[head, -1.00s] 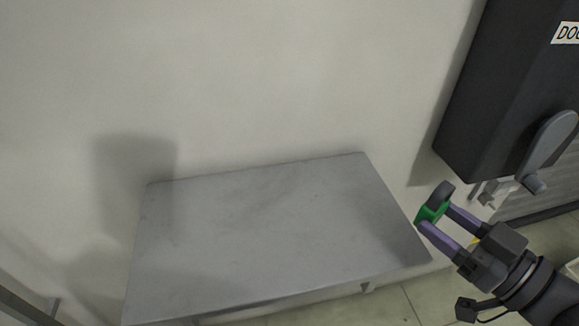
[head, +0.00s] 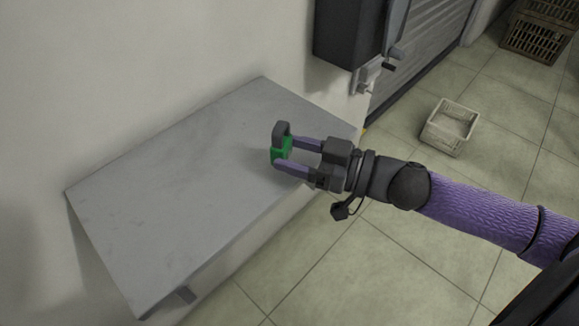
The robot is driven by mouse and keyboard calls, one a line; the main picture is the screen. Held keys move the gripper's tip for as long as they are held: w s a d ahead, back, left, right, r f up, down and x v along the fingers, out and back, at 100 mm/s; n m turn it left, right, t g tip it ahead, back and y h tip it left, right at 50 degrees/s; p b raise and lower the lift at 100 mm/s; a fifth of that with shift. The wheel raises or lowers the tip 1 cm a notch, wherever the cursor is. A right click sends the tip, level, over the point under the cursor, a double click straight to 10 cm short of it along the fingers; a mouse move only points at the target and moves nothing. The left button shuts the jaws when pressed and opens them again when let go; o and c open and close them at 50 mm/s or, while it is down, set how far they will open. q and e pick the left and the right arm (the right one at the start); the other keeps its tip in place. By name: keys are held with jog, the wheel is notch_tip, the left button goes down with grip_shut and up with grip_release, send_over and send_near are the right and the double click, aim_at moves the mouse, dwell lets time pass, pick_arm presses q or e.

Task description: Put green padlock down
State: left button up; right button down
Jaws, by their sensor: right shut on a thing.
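The green padlock (head: 279,154) has a green body and a dark grey shackle on top. My right gripper (head: 284,156) is shut on its body, with one finger on each side. The padlock appears upright over the right part of the grey shelf (head: 170,180); I cannot tell whether it touches the surface. My left gripper is not in the head view.
The shelf top is otherwise bare, against a pale wall. A dark box with a lever (head: 350,40) hangs on the wall beyond it. A white crate (head: 449,127) and a brown crate (head: 538,30) stand on the tiled floor.

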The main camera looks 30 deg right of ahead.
notch_tip(320, 180, down, 2)
jog(key=shift+f+b, duration=0.1)
jog(key=shift+b, duration=0.2)
jog(key=shift+r, duration=0.3)
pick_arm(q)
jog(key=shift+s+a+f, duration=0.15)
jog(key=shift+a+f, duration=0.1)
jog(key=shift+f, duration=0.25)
pick_arm(e)
jog(key=shift+c, duration=0.3)
grip_release()
jog(key=shift+f, duration=0.1)
